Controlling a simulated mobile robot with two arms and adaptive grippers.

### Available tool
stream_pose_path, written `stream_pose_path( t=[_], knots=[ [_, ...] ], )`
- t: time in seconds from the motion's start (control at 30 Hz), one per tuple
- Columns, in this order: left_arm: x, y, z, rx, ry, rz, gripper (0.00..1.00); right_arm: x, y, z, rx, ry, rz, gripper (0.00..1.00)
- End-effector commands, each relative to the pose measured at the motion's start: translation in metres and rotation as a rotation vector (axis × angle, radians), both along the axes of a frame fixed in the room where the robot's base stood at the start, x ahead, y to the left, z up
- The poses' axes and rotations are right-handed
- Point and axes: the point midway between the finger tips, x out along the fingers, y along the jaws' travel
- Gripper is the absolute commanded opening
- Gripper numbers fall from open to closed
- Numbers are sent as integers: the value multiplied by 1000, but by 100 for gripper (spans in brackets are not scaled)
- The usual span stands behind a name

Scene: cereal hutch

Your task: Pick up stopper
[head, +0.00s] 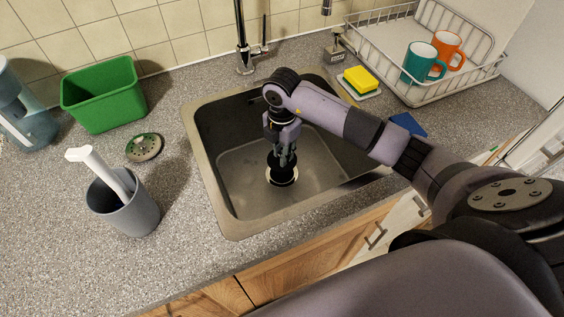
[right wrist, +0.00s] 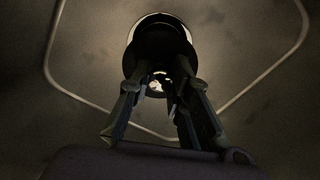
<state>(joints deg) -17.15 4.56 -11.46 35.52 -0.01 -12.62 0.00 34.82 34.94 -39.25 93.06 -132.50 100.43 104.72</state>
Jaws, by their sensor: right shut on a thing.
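The black stopper (head: 279,172) is at the drain in the floor of the metal sink (head: 234,196). My right gripper (head: 284,160) reaches down into the sink and is shut on the stopper from above. The right wrist view shows the fingers (right wrist: 160,82) closed on the dark stopper (right wrist: 158,42), with the bright drain rim behind it. I cannot tell whether the stopper sits in the drain or just above it. My left gripper is not in view.
A round strainer (head: 144,148), a grey cup (head: 126,212) with a white-handled brush and a green bin (head: 103,96) stand left of the sink. The faucet (head: 243,50) rises behind it. A yellow sponge (head: 360,80) and a dish rack (head: 435,98) with mugs are at right.

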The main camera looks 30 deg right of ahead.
Motion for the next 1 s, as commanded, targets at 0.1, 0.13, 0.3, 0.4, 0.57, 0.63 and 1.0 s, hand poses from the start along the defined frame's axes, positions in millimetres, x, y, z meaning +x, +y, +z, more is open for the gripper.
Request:
stream_pose_path(
  t=[0.1,0.13,0.3,0.4,0.57,0.63,1.0],
  knots=[
    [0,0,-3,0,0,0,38,2,0,33,0,-7,1,0],
    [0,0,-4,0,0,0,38,2,0,41,-1,-8,0,0],
    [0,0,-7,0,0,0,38,1,0,81,-1,-7,1,0],
    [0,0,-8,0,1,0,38,1,0,99,1,-5,0,0],
    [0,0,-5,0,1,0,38,1,-1,121,-1,-3,0,0],
    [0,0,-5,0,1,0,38,1,0,126,0,-3,-1,0],
    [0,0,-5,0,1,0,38,0,0,132,0,0,0,0]
  ],
)
